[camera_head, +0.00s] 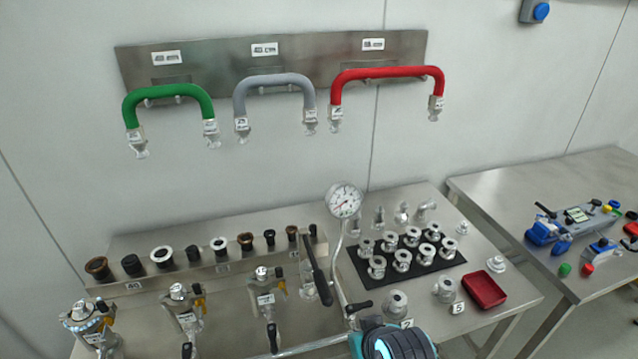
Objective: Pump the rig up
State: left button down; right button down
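A round pressure gauge (344,200) with a white dial stands on a thin bent metal tube (339,255) in the middle of the view. Its reading is too small to tell. A long black handle (318,272) slants beside the tube, on its left. Below, a metal pipe with a small black lever (358,308) runs at the near edge of the bench. A rounded teal and black part with a pale blue light fills the bottom centre and hides what lies behind it.
Valve bodies (183,308) stand at the front left, below a rack of fittings (162,256). A black mat (450,265) holds several metal fittings, left of a red tray (484,290). Green (170,93), grey (274,80) and red hoses (388,73) hang on the wall.

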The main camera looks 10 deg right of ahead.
dwell(0.9)
jog(key=n+g+p, duration=0.3)
jog(key=n+p, duration=0.4)
jog(key=p, duration=0.4)
send_near(324, 285)
jog(key=s+d+f, duration=0.2)
jog(key=d+f, duration=0.1)
jog(key=d, duration=0.1)
jog(key=w+r+n+g+y+p, duration=0.2)
jog(key=w+r+n+g+p, duration=0.2)
jog(key=r+n+p, duration=0.6)
jog(key=w+n+p, duration=0.1)
jog(key=p, duration=0.2)
jog(key=shift+w+a+r, duration=0.25)
jog(key=shift+w+a, duration=0.05)
jog(key=shift+w, duration=0.05)
jog(key=a+f, duration=0.1)
jog(key=f, duration=0.3)
jog(key=a+f, duration=0.1)
jog(key=f, duration=0.8)
jog(key=shift+a+f+b, duration=0.35)
jog(key=shift+a+b, duration=0.05)
jog(key=shift+s, duration=0.1)
notch_tip(324, 285, down, 9)
jog(key=t+b, duration=0.3)
jog(key=b, duration=0.6)
jog(key=shift+s+r+n+t+b, duration=0.2)
jog(key=shift+s+n+t+b, duration=0.05)
jog(key=shift+n+t+b, duration=0.15)
